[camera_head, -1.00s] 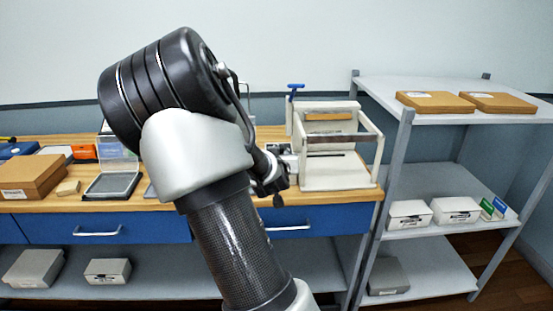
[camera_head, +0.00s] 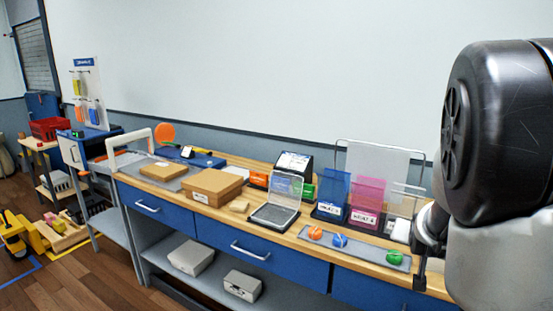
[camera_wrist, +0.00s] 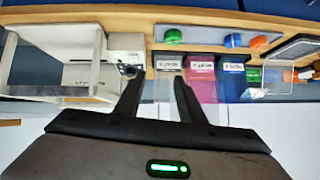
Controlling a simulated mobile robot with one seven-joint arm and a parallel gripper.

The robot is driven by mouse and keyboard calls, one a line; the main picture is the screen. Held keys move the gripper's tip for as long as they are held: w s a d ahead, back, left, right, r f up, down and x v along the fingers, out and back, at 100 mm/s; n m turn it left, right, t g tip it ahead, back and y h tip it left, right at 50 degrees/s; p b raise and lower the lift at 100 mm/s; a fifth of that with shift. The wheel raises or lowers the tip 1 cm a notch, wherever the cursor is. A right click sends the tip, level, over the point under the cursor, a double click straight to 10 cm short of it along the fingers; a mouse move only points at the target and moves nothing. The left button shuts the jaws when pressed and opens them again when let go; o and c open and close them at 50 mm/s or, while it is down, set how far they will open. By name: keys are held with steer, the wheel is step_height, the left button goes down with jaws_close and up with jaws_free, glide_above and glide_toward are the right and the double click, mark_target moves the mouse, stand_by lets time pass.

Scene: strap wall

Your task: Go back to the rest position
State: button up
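My gripper (camera_wrist: 156,80) shows in the wrist view with its two dark fingers apart and nothing held between them. It points toward the workbench, over the row of labelled bins. In the head view my arm fills the right edge, and I cannot make out the fingers there. An orange coil (camera_head: 315,233), a blue coil (camera_head: 340,240) and a green coil (camera_head: 394,257) lie on a grey strip on the bench. The green coil (camera_wrist: 173,37), blue coil (camera_wrist: 233,40) and orange coil (camera_wrist: 259,45) also show in the wrist view, apart from the fingers.
A blue bin (camera_head: 333,192) and a pink bin (camera_head: 367,200) stand behind the coils. A clear-lidded case (camera_head: 274,216) and a cardboard box (camera_head: 211,187) sit further left. In the wrist view a white frame (camera_wrist: 55,60) stands left of the fingers.

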steer(key=s+a+r+n+g+y+p, duration=0.1)
steer(key=s+a+r+n+y+p, duration=0.1)
steer(key=s+a+r, duration=0.4)
steer(key=s+a+r+n+y+p, duration=0.1)
steer(key=s+a+r+y, duration=0.2)
steer(key=a, duration=0.5)
steer(key=s+a+r+n+g+p, duration=0.1)
steer(key=s+a+r+n, duration=0.1)
steer(key=s, duration=0.6)
steer(key=s+a+r+n+g+p, duration=0.1)
steer(key=s+a+r+n+p, duration=0.1)
steer(key=s+a+r, duration=0.2)
steer(key=s+a, duration=0.2)
steer(key=s, duration=0.2)
steer(key=shift+s+r+g, duration=0.15)
steer(key=shift+r+g, duration=0.15)
steer(key=shift+r, duration=0.05)
